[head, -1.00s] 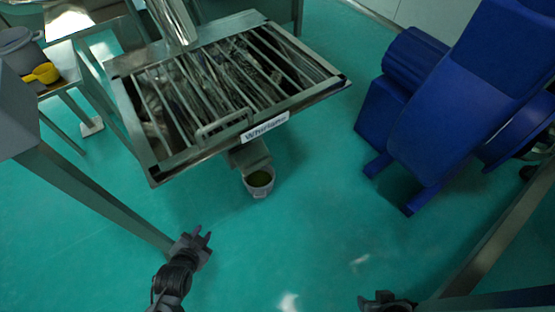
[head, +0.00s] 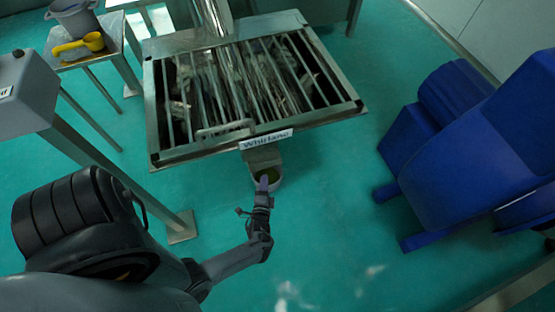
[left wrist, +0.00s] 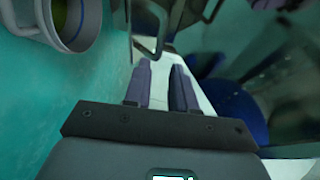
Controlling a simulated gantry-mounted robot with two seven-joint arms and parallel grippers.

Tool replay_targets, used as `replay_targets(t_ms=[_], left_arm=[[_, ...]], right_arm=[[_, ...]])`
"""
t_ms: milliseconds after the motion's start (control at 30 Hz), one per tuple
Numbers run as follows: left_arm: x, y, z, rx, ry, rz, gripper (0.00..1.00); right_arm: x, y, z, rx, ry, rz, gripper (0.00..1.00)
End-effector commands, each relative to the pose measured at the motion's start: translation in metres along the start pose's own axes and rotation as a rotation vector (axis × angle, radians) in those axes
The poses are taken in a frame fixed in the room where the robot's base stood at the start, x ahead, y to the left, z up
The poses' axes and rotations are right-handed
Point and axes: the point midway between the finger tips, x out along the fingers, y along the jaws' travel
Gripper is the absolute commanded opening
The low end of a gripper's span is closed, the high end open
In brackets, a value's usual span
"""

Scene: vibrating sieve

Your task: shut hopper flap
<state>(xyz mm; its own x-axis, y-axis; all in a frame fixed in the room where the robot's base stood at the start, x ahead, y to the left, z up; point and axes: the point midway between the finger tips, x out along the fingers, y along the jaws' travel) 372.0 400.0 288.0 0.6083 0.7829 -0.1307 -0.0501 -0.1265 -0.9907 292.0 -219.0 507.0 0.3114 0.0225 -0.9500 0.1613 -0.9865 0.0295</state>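The metal sieve hopper (head: 155,110) has a barred grate on top. A raised handle (head: 225,131) and a white label sit at its front edge. A metal spout (head: 262,157) hangs below the label. I cannot clearly tell which part is the flap, or its position. My left gripper (head: 263,181) is below the front edge, in front of the spout and bucket, and partly covers the bucket. In the left wrist view its two fingers (left wrist: 162,75) are apart with nothing visibly held. A metal frame (left wrist: 150,25) lies beyond them. My right gripper is not in view.
A small bucket (head: 278,182) with green contents stands under the spout; it also shows in the left wrist view (left wrist: 84,28). A blue machine (head: 470,150) stands at the right.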

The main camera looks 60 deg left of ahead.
Motion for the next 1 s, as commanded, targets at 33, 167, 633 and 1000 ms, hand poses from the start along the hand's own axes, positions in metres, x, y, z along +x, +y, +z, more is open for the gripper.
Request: replay_targets(t_ms=[33,167,633,1000], left_arm=[[0.006,0.000,-0.001,-0.001,-0.001,-0.004,0.25],[0.022,0.001,-0.001,-0.002,0.000,-0.006,0.25],[0.092,0.001,-0.001,-0.005,0.002,-0.006,0.25],[0.106,-0.002,-0.002,-0.004,0.003,-0.004,0.25]], right_arm=[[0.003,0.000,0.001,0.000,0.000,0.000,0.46],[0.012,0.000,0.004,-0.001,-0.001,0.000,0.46],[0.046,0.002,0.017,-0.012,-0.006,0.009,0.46],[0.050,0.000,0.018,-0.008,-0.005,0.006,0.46]])
